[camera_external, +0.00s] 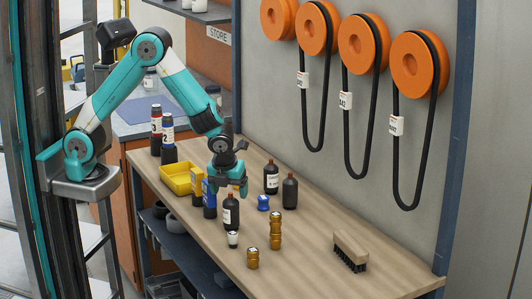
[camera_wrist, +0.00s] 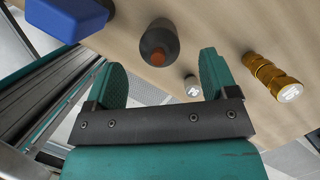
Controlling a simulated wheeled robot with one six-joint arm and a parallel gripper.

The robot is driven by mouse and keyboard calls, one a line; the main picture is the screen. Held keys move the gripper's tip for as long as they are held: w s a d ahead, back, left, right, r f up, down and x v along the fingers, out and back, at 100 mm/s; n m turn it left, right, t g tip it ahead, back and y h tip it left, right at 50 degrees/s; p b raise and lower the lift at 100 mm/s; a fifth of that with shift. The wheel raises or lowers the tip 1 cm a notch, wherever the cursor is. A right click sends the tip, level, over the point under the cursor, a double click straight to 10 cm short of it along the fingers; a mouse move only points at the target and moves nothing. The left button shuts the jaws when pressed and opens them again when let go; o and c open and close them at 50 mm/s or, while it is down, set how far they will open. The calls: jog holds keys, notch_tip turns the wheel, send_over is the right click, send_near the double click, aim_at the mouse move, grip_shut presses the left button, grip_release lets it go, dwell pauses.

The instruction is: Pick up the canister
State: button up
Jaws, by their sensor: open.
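No single thing is marked as the canister; several upright cylinders could bear that name. A dark bottle with a white label (camera_external: 231,213) stands just below my gripper (camera_external: 229,190). A dark bottle with a brown-orange cap (camera_wrist: 159,45) shows ahead of the fingers in the wrist view, probably the same one. My gripper (camera_wrist: 163,75) is open, empty and above the bench.
Gold fittings (camera_external: 275,232) and a small white-topped piece (camera_external: 232,239) stand close by on the bench (camera_external: 310,262). Two dark bottles (camera_external: 290,192) and a blue knob (camera_external: 263,203) stand behind. A yellow tray (camera_external: 175,181) is left; a brush (camera_external: 350,252) lies right. Belts hang on the wall.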

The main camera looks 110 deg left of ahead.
aim_at(231, 198)
jog(key=shift+p+x, duration=0.65)
jog(key=shift+x, duration=2.05)
jog(key=shift+a+r, duration=0.1)
jog(key=c, duration=1.2)
jog(key=shift+o, duration=0.2)
jog(key=shift+r, duration=0.1)
